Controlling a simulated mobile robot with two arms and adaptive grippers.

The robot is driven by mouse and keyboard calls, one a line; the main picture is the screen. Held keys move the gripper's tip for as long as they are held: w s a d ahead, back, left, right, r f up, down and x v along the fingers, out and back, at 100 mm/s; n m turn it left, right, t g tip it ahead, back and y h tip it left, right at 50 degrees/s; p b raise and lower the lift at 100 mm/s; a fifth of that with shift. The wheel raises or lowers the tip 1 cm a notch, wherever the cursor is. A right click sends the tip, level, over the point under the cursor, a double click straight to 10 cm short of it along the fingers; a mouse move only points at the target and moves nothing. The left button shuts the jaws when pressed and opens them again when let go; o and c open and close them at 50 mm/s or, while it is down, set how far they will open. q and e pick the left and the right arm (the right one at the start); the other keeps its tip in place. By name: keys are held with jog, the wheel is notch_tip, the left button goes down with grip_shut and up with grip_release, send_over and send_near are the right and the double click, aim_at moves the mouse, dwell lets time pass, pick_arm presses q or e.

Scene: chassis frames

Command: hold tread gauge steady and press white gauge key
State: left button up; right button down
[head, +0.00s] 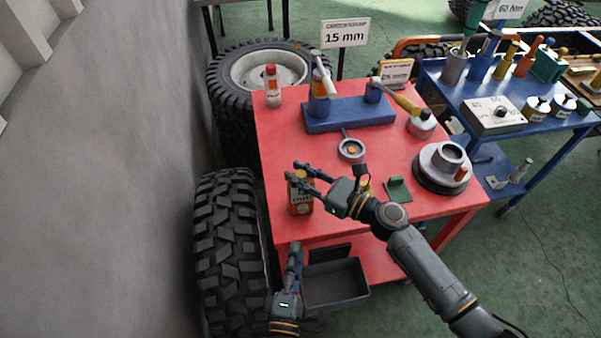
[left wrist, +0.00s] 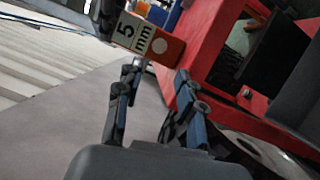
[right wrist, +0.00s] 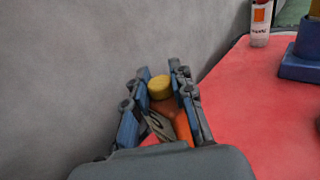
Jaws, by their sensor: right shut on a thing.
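The tread gauge (head: 301,199) is an orange-red block near the left edge of the red table. My left gripper (head: 295,252) is lower, off the table's front left edge. Its fingers (left wrist: 158,74) are apart and empty, pointing toward the key without visible contact.
The red table (head: 285,140) holds a blue stand (head: 348,115), a red-and-white bottle (head: 273,88), a small ring gauge (head: 351,150) and a grey hub (head: 441,166). A grey bin (head: 335,285) sits below. A tyre (head: 228,245) stands left, beside the wall.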

pick_arm(q)
grip_shut()
dwell(1.2)
